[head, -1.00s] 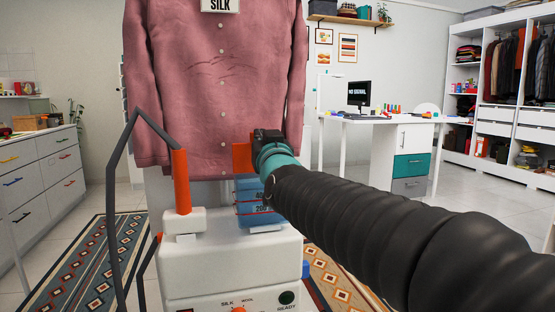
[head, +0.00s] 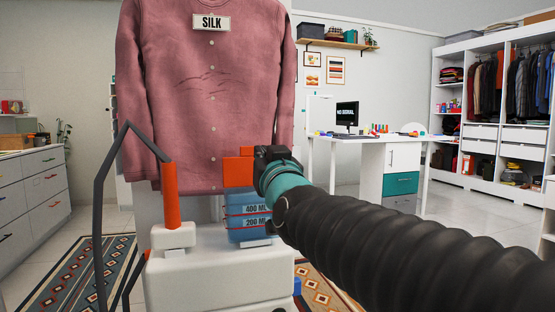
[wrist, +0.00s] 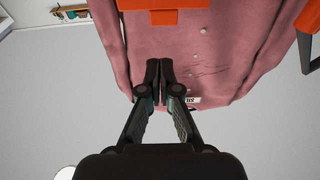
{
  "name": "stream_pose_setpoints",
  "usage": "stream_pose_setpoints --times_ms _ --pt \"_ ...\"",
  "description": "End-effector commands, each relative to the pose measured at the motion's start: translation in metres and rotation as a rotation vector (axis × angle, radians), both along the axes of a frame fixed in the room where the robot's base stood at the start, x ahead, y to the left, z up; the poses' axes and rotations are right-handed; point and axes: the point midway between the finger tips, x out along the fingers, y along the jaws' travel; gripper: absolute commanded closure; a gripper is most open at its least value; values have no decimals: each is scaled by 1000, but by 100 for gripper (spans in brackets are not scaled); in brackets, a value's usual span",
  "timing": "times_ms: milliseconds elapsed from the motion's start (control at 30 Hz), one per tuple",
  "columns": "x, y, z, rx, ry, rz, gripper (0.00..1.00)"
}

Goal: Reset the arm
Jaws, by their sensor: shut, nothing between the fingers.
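My arm reaches in from the right of the head view, in a black ribbed sleeve with a teal wrist. My gripper (wrist: 159,72) shows in the wrist view with its two black fingers together and nothing between them. In the head view the gripper end (head: 268,155) is seen from behind, so its fingertips are hidden. It is in front of the lower right part of a pink shirt (head: 200,120), next to an orange part (head: 238,171). Whether it touches that part I cannot tell.
A white steamer (head: 205,278) stands in front, with a blue water tank (head: 247,210), an orange-handled wand (head: 170,195) and a dark hose (head: 99,210). The shirt bears a SILK label (head: 212,23). A desk (head: 375,142), an open wardrobe (head: 490,185) and drawers (head: 30,185) stand farther back.

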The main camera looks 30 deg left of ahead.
Motion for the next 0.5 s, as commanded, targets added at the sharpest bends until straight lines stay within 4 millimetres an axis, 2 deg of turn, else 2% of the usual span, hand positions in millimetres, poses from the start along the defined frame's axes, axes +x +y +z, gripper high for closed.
stream_pose_setpoints --times_ms 33,200,500 --pt "-9 -7 1 2 0 3 100" --pt "-27 -26 1 1 0 5 100" --pt "-39 -43 2 0 0 3 100"
